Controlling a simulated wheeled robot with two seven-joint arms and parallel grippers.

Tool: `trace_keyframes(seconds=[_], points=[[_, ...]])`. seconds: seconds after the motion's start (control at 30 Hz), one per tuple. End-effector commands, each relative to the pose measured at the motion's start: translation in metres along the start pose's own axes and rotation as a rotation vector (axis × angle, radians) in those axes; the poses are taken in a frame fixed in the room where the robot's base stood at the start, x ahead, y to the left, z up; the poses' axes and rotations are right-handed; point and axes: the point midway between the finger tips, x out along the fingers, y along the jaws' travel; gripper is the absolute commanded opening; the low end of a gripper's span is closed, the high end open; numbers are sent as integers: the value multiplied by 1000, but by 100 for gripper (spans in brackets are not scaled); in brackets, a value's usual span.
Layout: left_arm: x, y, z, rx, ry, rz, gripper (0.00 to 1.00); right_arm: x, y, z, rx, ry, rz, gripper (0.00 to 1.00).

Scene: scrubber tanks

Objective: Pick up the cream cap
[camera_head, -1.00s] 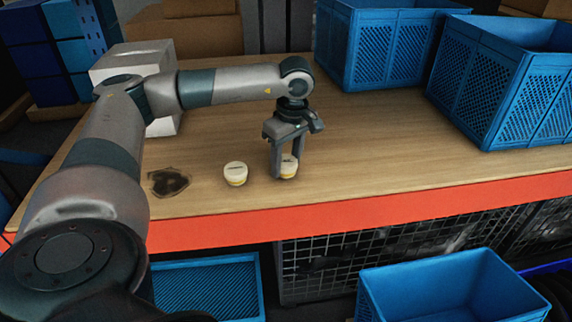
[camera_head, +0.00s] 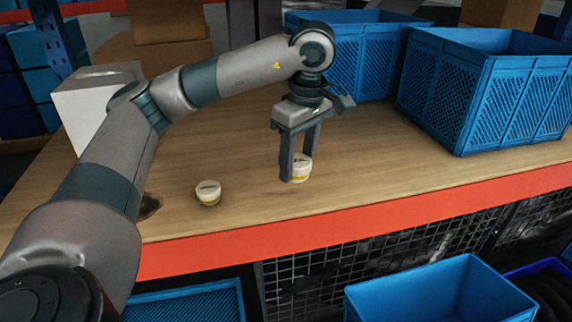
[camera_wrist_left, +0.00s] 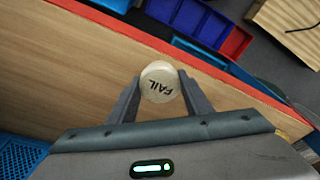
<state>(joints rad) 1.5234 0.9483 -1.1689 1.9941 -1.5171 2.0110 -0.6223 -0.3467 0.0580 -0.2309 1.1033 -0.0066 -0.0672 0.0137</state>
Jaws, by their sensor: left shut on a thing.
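My left gripper (camera_head: 298,170) is shut on a cream cap (camera_head: 303,166) with a yellowish lower band, and holds it above the wooden tabletop. A second cream cap (camera_head: 208,192) of the same look stands on the table to the left, apart from the gripper. My right gripper is not in view.
Blue crates (camera_head: 485,90) stand on the right and back of the table (camera_head: 390,150). A white box (camera_head: 95,105) is at the back left. A blue bin (camera_head: 440,295) is below the red front edge (camera_head: 400,208).

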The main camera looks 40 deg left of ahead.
Motion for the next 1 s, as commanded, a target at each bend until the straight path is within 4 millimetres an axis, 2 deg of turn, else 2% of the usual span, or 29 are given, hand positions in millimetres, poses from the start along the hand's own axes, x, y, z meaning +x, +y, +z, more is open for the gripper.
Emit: trace_keyframes(seconds=[0.7,0.87,1.0], points=[[-1,0,5,14,1,0,24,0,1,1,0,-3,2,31],[6,1,14,107,0,9,24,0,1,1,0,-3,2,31],[18,3,31,284,-1,28,24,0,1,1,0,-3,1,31]])
